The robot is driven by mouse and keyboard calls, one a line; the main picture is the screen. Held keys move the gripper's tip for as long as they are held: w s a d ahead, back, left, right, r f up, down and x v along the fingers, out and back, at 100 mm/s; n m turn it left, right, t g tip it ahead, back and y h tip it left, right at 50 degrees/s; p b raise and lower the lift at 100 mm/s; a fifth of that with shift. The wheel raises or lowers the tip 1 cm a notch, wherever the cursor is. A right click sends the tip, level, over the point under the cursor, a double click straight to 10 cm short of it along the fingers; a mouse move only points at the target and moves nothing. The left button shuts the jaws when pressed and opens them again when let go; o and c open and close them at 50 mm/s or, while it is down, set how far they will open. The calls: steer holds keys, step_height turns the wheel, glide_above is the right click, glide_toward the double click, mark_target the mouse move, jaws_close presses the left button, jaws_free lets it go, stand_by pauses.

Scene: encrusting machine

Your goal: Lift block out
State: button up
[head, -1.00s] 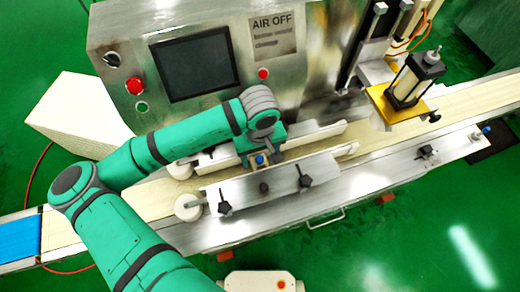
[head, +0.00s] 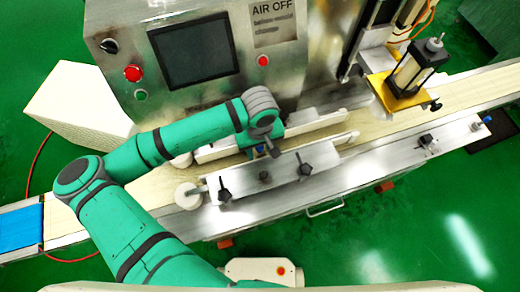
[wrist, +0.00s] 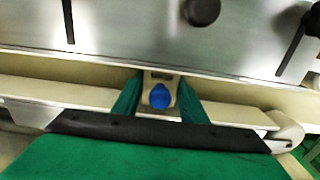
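A small beige block with a blue knob (wrist: 160,96) lies between the two green fingers of my gripper (wrist: 161,78) in the wrist view. It sits in the channel between the guide rails, over the belt. The fingers stand close along its left and right sides. I cannot tell whether they press on it or leave a thin gap. In the head view my gripper (head: 268,148) points down between the rails, and my wrist mostly hides the block.
A metal front guide (head: 285,172) with black knobs and a back rail (head: 315,124) flank the cream belt (head: 465,98). A white roller (head: 188,195) stands at the left. The control panel (head: 195,52) rises behind. A yellow-plated actuator (head: 410,72) stands over the belt at right.

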steer(key=shift+r, duration=0.2)
steer(key=shift+r, duration=4.3)
